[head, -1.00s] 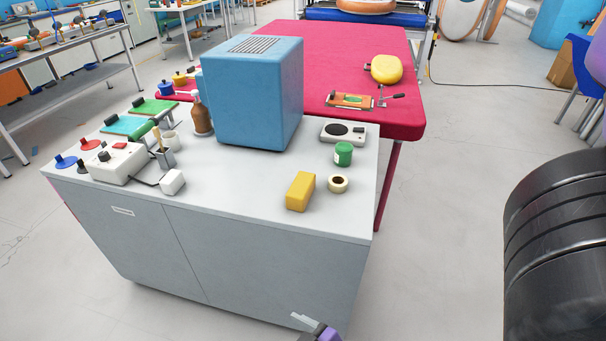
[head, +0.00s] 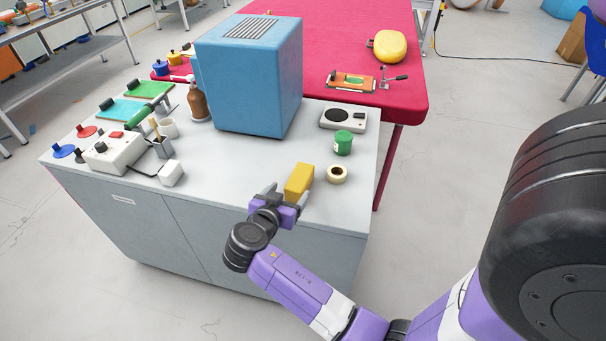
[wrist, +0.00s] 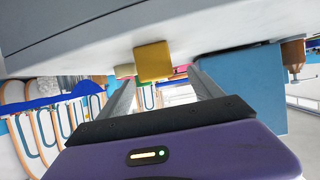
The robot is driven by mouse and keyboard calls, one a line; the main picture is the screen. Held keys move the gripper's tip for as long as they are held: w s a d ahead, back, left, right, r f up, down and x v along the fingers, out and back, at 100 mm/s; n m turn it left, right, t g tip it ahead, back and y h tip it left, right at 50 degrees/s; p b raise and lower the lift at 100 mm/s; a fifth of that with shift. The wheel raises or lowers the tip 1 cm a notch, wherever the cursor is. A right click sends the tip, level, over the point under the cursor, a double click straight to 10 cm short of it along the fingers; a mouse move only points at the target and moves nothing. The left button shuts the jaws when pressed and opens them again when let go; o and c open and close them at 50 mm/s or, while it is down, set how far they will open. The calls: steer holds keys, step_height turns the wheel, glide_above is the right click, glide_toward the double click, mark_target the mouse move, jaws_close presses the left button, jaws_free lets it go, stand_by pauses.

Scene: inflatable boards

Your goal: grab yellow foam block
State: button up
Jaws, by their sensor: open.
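The yellow foam block (head: 298,181) lies on the grey cabinet top near its front edge. My gripper (head: 287,191) is at the front edge of the top, with its fingers spread and pointing at the near end of the block. In the wrist view, which is upside down, the block (wrist: 153,62) shows ahead in the gap between the two fingertips (wrist: 161,76). The fingers look apart from it. Whether the tips reach past its near end is hard to tell. The gripper body hides part of the cabinet's front edge.
A tape roll (head: 337,174) lies close to the block's right, with a green jar (head: 343,143) behind it. A large blue box (head: 250,80) stands farther back.

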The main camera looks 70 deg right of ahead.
mark_target(300, 179)
steer(key=d, duration=0.2)
steer(key=shift+s+d+f, duration=0.1)
steer(key=shift+d+f, duration=0.1)
steer(key=shift+d, duration=0.1)
steer(key=p+x, duration=0.1)
steer(key=x, duration=0.1)
steer(key=p+x, duration=0.1)
steer(key=x, duration=0.2)
steer(key=shift+s+d+r, duration=0.1)
steer(key=shift+s+r, duration=0.1)
steer(key=shift+r, duration=0.05)
steer(key=shift+d+f, duration=0.2)
steer(key=shift+d, duration=0.1)
steer(key=shift+c, duration=0.2)
steer(key=c, duration=1.3)
steer(key=shift+c, duration=0.2)
